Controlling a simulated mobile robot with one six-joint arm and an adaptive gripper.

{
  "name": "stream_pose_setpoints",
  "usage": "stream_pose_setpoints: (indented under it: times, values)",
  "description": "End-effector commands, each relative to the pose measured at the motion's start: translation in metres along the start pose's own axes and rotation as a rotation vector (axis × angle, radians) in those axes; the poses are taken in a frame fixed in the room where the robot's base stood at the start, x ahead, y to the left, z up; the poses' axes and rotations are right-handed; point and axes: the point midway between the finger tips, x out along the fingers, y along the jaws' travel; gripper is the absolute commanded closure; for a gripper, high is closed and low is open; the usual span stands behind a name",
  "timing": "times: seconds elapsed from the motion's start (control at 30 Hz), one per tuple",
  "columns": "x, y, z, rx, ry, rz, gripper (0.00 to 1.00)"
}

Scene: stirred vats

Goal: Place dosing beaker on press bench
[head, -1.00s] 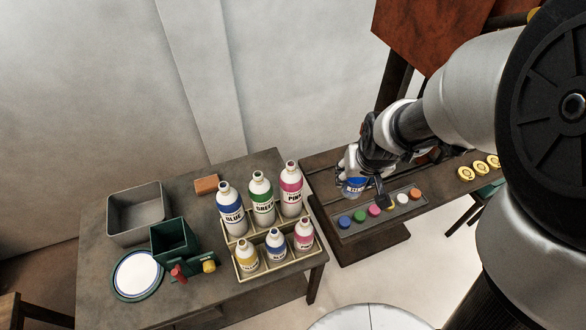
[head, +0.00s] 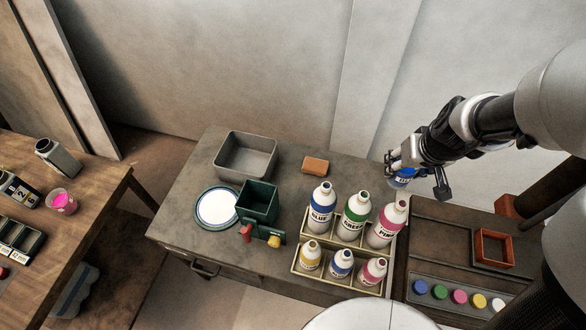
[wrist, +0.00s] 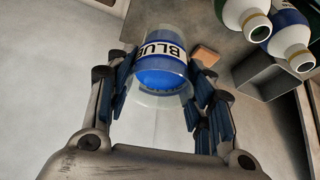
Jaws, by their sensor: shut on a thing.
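My gripper (head: 398,164) is shut on a clear beaker (head: 402,180) holding blue liquid. In the wrist view the beaker (wrist: 161,72) sits between my fingers (wrist: 162,82), with a band reading BLUE around it. In the head view it is in the air, near the right end of the middle table. Which surface is the press bench is not marked. A dark bench (head: 437,240) at right carries a row of coloured pots and a square reddish-brown frame (head: 494,250). A wooden table (head: 92,180) at left holds a cup of pink stuff (head: 62,201).
The middle table (head: 290,165) holds a rack (head: 322,278) of several colour bottles, a grey bin (head: 246,156), a green box (head: 259,204), a round white-topped plate (head: 217,208) and an orange block (head: 315,165). A floor gap separates it from the left table. A wall stands behind.

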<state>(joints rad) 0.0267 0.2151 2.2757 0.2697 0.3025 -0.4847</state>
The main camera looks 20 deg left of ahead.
Motion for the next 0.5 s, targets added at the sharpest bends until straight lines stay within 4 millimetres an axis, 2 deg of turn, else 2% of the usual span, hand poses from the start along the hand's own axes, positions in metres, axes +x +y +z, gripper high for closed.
stream_pose_setpoints:
  times: [0.27,0.4,0.5]
  values:
    - [0.000,-0.021,-0.051,-0.432,0.013,-0.181,0.80]
    - [-0.002,-0.043,-0.083,-0.748,0.023,-0.308,0.80]
    - [-0.002,-0.059,-0.100,-0.946,0.026,-0.387,0.80]
